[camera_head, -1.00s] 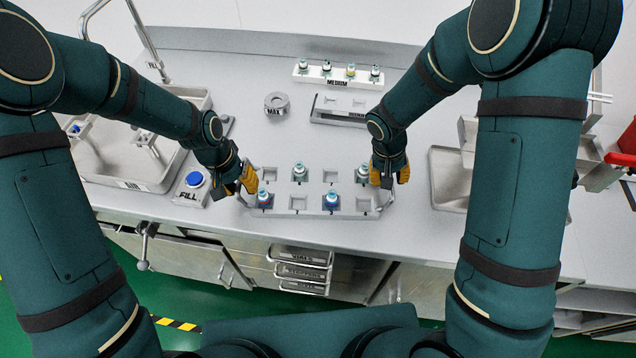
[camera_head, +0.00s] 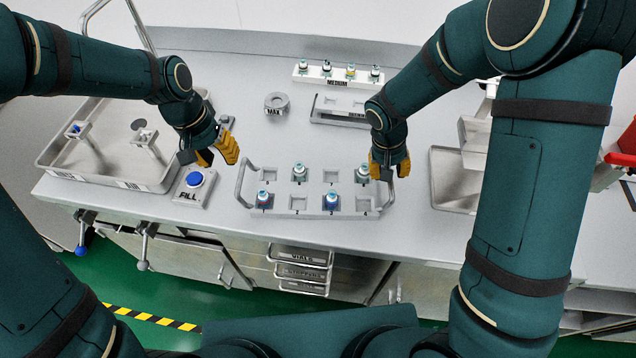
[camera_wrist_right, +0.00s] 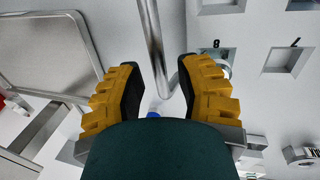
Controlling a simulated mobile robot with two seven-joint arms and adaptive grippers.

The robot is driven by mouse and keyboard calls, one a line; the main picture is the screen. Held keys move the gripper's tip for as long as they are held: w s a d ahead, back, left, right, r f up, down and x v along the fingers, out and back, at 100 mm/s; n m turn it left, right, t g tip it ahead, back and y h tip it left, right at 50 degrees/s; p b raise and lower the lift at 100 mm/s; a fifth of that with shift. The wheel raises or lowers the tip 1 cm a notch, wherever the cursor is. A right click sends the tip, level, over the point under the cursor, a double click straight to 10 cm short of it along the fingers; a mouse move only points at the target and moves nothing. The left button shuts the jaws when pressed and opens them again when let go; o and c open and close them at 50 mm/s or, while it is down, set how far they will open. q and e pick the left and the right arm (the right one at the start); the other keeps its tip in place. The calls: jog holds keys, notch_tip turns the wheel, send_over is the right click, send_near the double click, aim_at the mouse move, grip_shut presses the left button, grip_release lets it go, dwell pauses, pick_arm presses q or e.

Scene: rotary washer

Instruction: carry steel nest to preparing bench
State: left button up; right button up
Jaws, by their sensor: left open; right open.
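The steel nest (camera_head: 297,205) is a grey tray with square sockets and a looped handle at each end. It stands on the grey bench (camera_head: 250,135) and holds several blue-marked vials (camera_head: 331,200). My left gripper (camera_head: 216,153) is open and empty, up and left of the left handle (camera_head: 240,186) and apart from it. My right gripper (camera_head: 388,168) is open at the right handle. In the right wrist view the handle bar (camera_wrist_right: 153,45) runs between the spread fingers of that gripper (camera_wrist_right: 160,88). I cannot tell which surface is the preparing bench.
A blue FILL button (camera_head: 194,179) and a steel basin (camera_head: 100,178) lie to the left. A MAX ring (camera_head: 276,103) and a MEDIUM rack (camera_head: 338,78) with vials stand behind the nest. A steel tray (camera_head: 448,185) lies to the right.

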jog(key=v, duration=0.9)
pick_arm(q)
jog(key=shift+s, duration=0.1)
pick_arm(e)
jog(key=shift+s+r, duration=0.1)
